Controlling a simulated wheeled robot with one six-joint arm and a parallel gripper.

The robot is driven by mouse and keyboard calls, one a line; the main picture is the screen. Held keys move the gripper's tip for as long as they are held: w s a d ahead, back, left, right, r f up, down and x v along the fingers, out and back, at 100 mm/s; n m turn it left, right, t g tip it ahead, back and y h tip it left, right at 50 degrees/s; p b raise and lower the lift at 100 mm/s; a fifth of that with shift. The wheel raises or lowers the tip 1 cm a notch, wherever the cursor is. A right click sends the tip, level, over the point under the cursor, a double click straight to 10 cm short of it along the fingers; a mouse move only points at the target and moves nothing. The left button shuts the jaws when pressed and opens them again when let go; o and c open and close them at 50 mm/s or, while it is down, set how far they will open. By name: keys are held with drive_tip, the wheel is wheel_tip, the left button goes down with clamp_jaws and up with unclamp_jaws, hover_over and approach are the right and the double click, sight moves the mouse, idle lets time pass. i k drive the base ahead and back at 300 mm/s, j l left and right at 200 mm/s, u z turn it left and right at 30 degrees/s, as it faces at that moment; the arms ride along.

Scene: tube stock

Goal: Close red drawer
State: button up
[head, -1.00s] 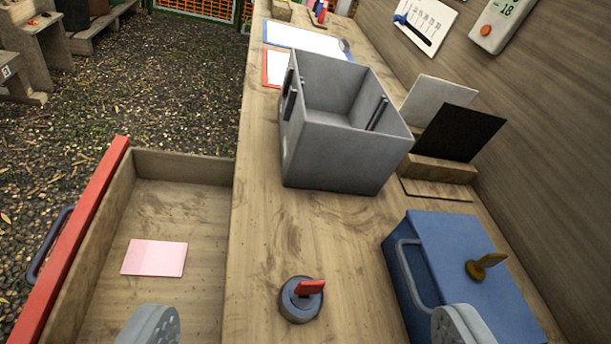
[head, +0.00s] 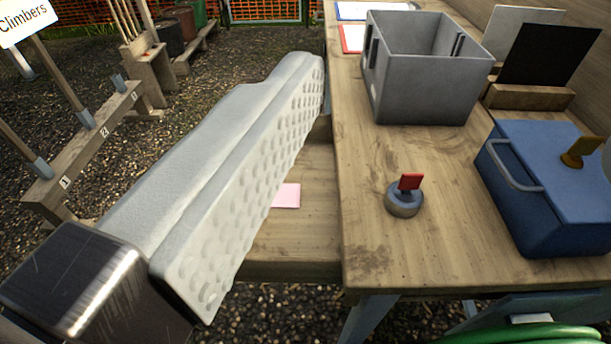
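The red drawer (head: 310,230) stands pulled out to the left of the workbench. Its wooden floor and near side wall show, with a pink sheet (head: 286,196) lying inside. Its red front and handle are hidden behind one large grey, studded finger of my gripper (head: 456,115). That finger crosses the left half of the view, over the drawer. A sliver of grey at the right edge looks like the other finger. The fingers are wide apart, with nothing seen held between them. I cannot tell whether the finger touches the drawer front.
On the workbench (head: 385,245) are an open grey box (head: 420,95), a blue case (head: 545,215) with a handle, and a round grey knob with a red tab (head: 404,200). A wooden rack (head: 85,145) stands on the gravel at left. A green hose (head: 535,333) lies at bottom right.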

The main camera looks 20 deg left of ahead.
sight(303, 244)
drive_tip(key=k+j, duration=0.15)
drive_tip(key=j, duration=0.2)
drive_tip(key=k+j, duration=0.35)
drive_tip(key=j, duration=0.3)
drive_tip(key=k+j, duration=0.15)
drive_tip(key=j, duration=0.15)
